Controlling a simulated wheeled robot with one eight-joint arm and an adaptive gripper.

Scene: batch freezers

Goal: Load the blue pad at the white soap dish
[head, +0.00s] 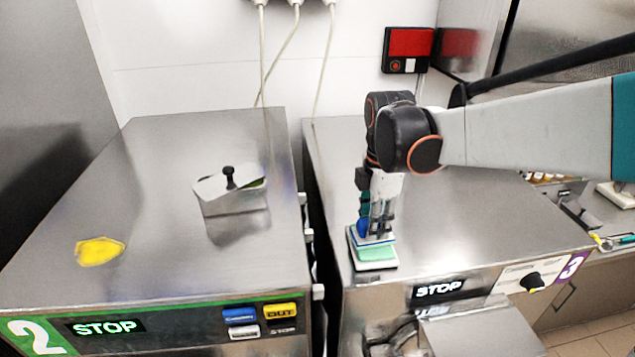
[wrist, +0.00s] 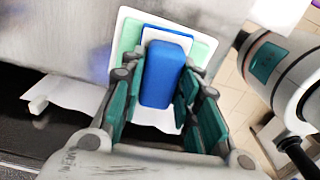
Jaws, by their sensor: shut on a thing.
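My gripper (head: 379,226) points down over the left front of the right-hand machine's top. It is shut on a blue pad (wrist: 163,75), which shows between its fingers in the wrist view and beside them in the head view (head: 362,228). Directly under the pad is the white soap dish (head: 376,265), whose pale rim shows in the wrist view (wrist: 124,14). A pale green layer (wrist: 130,36) lies within the rim, and a flat blue area (wrist: 181,37) shows behind the held pad. I cannot tell whether the held pad touches it.
The dish sits close to the front edge of machine 3 (head: 470,215). A gap separates it from machine 2 (head: 150,180), which carries a lidded metal container (head: 232,193) and a yellow cloth-like piece (head: 99,251). Machine 3's top right of the dish is clear.

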